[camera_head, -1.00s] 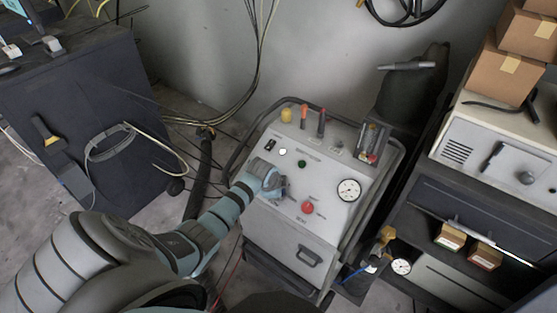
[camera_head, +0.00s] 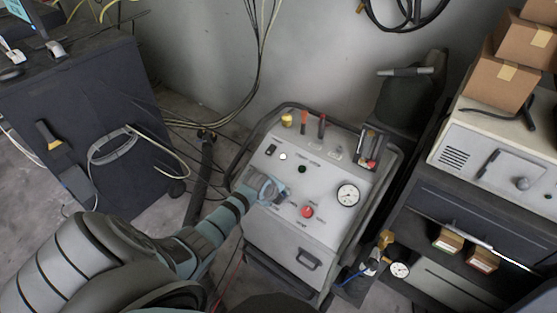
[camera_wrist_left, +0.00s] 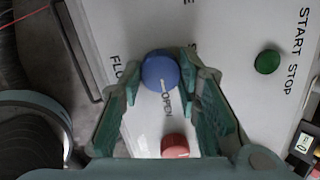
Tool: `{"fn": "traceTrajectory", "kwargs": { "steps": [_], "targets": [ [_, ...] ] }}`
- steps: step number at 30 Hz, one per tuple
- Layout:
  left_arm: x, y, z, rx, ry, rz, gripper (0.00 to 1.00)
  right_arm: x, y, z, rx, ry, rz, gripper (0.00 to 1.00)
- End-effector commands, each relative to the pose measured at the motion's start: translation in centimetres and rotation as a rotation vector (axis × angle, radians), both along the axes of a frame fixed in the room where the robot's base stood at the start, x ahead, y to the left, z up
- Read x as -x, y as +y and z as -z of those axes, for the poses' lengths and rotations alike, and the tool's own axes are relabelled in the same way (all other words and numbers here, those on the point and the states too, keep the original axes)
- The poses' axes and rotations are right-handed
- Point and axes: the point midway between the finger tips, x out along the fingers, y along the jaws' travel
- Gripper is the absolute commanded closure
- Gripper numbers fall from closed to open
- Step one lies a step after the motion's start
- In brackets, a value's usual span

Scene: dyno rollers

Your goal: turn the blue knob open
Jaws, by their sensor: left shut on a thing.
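The blue knob (camera_wrist_left: 158,72) shows in the left wrist view between the fingertips of my left gripper (camera_wrist_left: 160,76), which is shut on it. A pale line on the knob's face points down the picture, towards the printed word OPEN. In the head view my left gripper (camera_head: 272,190) is at the front panel of the grey machine (camera_head: 325,190), and it hides the knob there. The red knob (camera_head: 307,212) is just right of the gripper; it also shows in the left wrist view (camera_wrist_left: 174,146). My right gripper is not in view.
The panel also carries a green button (camera_head: 302,169), a round gauge (camera_head: 348,195) and a switch (camera_head: 271,150). Tools and a yellow part stand along its back edge. A dark cabinet (camera_head: 80,130) is at the left. Shelves with boxes (camera_head: 503,78) are at the right.

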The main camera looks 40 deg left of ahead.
Motion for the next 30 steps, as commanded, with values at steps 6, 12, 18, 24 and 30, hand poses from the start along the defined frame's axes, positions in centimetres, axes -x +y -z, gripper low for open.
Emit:
{"fn": "traceTrajectory", "kwargs": {
  "steps": [6,12,18,24,30],
  "targets": [
    [0.04,0.01,0.03,-0.017,0.001,0.032,0.98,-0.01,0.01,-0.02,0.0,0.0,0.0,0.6],
    [0.04,0.01,0.03,-0.019,0.001,0.035,0.98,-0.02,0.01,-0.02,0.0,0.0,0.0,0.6],
    [0.04,0.01,0.03,-0.019,0.001,0.035,0.68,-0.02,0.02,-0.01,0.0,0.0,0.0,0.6],
    [0.03,0.01,0.03,-0.018,0.001,0.035,0.49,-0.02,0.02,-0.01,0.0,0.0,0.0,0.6],
    [0.04,0.01,0.0,-0.018,0.0,0.035,0.49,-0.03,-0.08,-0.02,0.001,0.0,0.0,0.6]
  ]
}}
